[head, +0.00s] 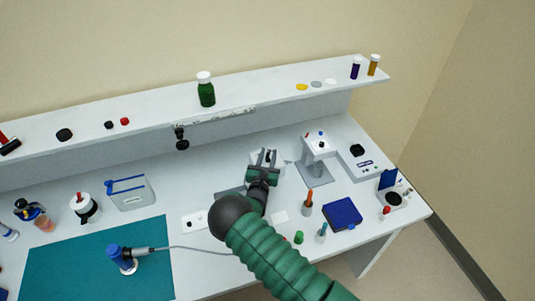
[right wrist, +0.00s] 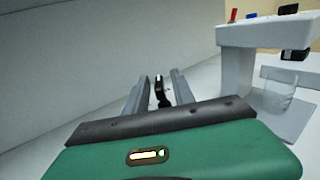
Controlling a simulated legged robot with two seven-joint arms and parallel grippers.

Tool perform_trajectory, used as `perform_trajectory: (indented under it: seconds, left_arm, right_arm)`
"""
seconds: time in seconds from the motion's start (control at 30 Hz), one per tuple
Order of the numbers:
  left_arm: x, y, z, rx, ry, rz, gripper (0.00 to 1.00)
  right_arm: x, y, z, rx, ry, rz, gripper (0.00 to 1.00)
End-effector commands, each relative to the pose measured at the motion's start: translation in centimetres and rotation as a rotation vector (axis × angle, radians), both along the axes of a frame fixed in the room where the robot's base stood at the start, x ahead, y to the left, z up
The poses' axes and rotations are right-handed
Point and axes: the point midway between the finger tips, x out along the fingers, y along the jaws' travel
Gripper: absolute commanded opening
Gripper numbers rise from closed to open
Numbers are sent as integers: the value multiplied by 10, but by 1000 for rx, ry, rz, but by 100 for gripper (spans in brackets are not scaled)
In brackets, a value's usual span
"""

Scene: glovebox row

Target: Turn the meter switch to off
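My right gripper (head: 266,153) is over the back middle of the bench, its fingers pointing toward the shelf. In the right wrist view its two fingers (right wrist: 162,76) stand apart. A small black part (right wrist: 160,92) with a light tip shows in the gap between them; it looks like a switch lever, and I see no finger clearly touching it. A pale block (head: 256,155) around the fingers in the head view may be the meter; the gripper hides much of it. I cannot read the switch position. My left gripper is out of view.
A white stand (head: 318,148) is close to the right of the gripper, with a clear cup (right wrist: 277,96) at its foot. A white box (head: 366,163) with a black knob is further right. The shelf (head: 285,98) runs behind. A blue box (head: 342,213) lies in front.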

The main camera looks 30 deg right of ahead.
Motion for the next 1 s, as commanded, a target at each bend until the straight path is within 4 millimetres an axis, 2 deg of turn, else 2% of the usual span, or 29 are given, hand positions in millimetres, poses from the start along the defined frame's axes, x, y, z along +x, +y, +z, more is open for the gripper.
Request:
perform_trajectory:
  seconds: [0.03,0.2,0.67,1.0]
  left_arm:
    - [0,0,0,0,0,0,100]
    - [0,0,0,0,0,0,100]
    - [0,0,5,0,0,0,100]
    - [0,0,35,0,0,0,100]
  right_arm:
    - [0,0,0,1,1,0,22]
    - [1,-1,-1,1,1,0,0]
    - [1,-1,0,-1,3,23,0]
    - [0,-2,3,-2,7,205,0]
